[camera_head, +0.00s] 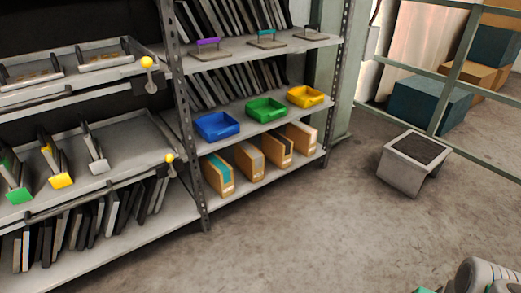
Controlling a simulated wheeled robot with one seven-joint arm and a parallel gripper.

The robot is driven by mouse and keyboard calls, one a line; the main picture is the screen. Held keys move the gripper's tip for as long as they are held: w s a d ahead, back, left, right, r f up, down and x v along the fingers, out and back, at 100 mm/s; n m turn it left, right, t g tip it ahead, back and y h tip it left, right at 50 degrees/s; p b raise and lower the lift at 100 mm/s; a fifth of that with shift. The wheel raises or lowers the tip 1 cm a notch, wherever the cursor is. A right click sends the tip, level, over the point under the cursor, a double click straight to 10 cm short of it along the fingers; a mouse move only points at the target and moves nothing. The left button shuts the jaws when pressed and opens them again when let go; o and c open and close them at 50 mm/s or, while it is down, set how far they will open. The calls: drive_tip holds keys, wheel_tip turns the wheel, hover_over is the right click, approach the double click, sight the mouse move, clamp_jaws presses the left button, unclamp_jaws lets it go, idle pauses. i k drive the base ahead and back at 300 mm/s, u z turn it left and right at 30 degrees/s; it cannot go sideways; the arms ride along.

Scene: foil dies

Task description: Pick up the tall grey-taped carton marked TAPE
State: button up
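Several tall brown cartons stand upright in a row on the bottom shelf of the right-hand rack. The one with a grey strip of tape (249,161) is second from the left. To its left is a carton with teal tape (218,175). To its right are a carton with dark tape (277,150) and one with a pale strip (301,137). The lettering on them is too small to read. Part of my arm shows in the lower right corner, well away from the cartons. My gripper itself is not visible.
Blue (217,126), green (266,109) and yellow (305,97) bins sit on the shelf above the cartons. A rack post (188,130) stands left of them. A grey step stool (413,162) stands right. The concrete floor (320,225) in front is clear.

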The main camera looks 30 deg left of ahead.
sight(250, 161)
drive_tip(key=i, duration=2.95)
drive_tip(key=u, duration=4.35)
drive_tip(key=i, duration=1)
drive_tip(key=z, duration=0.05)
